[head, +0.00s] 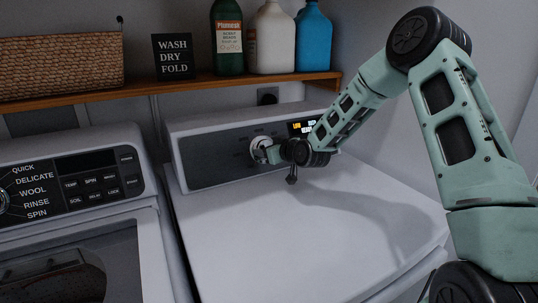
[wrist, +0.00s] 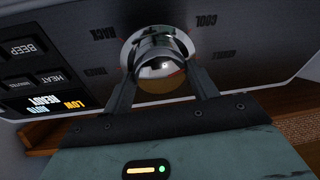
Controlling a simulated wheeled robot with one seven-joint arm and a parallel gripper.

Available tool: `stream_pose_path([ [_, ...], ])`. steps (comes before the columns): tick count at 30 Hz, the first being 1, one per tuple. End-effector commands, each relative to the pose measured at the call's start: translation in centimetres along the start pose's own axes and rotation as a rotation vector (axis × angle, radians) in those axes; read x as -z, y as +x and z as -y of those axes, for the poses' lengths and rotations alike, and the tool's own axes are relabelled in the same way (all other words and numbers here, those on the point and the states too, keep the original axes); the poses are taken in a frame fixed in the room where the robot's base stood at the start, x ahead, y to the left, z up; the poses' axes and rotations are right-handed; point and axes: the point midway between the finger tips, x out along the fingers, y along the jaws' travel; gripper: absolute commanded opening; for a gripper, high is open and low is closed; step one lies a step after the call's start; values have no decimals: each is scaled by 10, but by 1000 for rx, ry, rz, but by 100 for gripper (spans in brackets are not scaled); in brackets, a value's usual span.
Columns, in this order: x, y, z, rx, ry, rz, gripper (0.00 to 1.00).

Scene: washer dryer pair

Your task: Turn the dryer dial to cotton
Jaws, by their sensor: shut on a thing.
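The dryer (head: 300,215) is the white machine on the right, with a dark control panel at its back. Its round metallic dial (head: 259,148) is on that panel, and my gripper (head: 268,154) reaches it from the right. In the wrist view, the shiny chrome dial (wrist: 160,62) sits between the two fingers of my gripper (wrist: 160,80), which is shut on it. The labels RACK and COOL show on either side of the dial, upside down. No cotton label is readable in either view, and I cannot tell where the dial points.
The washer (head: 70,200) stands at left with its own dial and buttons. A wooden shelf (head: 150,88) above holds a wicker basket (head: 62,60), a sign (head: 173,57) and several bottles (head: 270,38). A lit display (wrist: 52,102) sits near the dial. The dryer top is clear.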

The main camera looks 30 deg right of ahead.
Motion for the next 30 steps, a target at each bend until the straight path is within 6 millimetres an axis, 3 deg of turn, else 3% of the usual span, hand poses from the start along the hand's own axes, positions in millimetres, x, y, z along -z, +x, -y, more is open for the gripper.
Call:
stream_pose_path([
  [30,-2,0,4,-200,941,-72,36],
])
